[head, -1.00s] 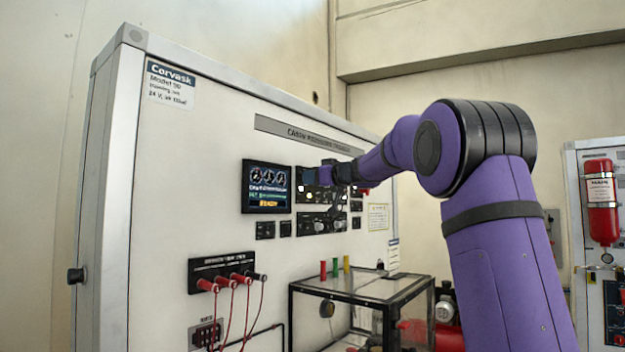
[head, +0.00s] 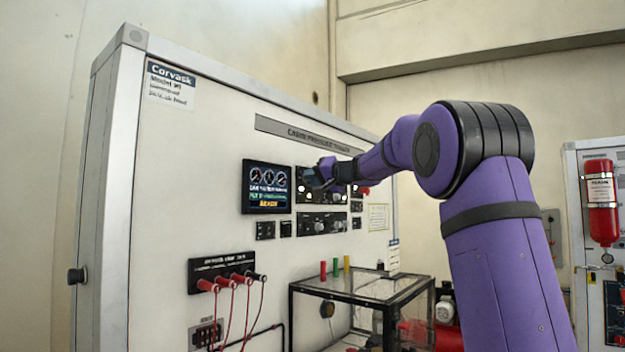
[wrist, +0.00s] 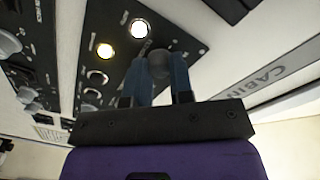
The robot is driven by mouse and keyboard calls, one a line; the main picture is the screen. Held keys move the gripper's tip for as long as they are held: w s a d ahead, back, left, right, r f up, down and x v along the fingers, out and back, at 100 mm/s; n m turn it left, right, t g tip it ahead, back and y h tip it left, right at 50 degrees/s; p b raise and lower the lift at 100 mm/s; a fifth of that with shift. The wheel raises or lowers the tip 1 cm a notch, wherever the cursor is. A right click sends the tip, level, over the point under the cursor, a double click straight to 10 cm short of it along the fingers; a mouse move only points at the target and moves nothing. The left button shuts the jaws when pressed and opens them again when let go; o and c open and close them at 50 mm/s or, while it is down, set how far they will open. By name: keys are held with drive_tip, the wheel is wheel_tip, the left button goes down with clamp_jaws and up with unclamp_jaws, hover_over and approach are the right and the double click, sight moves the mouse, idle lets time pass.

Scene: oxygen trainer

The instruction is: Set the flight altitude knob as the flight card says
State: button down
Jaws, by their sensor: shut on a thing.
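My gripper (wrist: 160,75) is shut on a round grey knob (wrist: 160,58) at the edge of a black control panel (wrist: 120,40) in the wrist view. Its two blue-grey fingers stand on either side of the knob. The knob's pointer and label are hidden or unreadable, so I cannot tell its setting or confirm its name. In the head view my gripper (head: 320,175) is at the upper black panel, covering part of it. A pale card (head: 378,217) is on the board to the right; its text is too small to read, and I cannot tell whether it is the flight card.
A lit display (head: 267,187) sits left of my gripper. A lower panel with knobs (head: 321,223) is below it. Red plugs with cables (head: 225,281) hang lower left. A glass-topped case (head: 360,288) stands below the arm. Two panel lamps (wrist: 138,29) glow beside the knob.

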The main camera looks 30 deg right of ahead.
drive_tip(key=shift+d+m+y, duration=0.1)
drive_tip(key=shift+m+y, duration=0.2)
drive_tip(key=shift+m, duration=7.1)
drive_tip(key=c, duration=1)
unclamp_jaws()
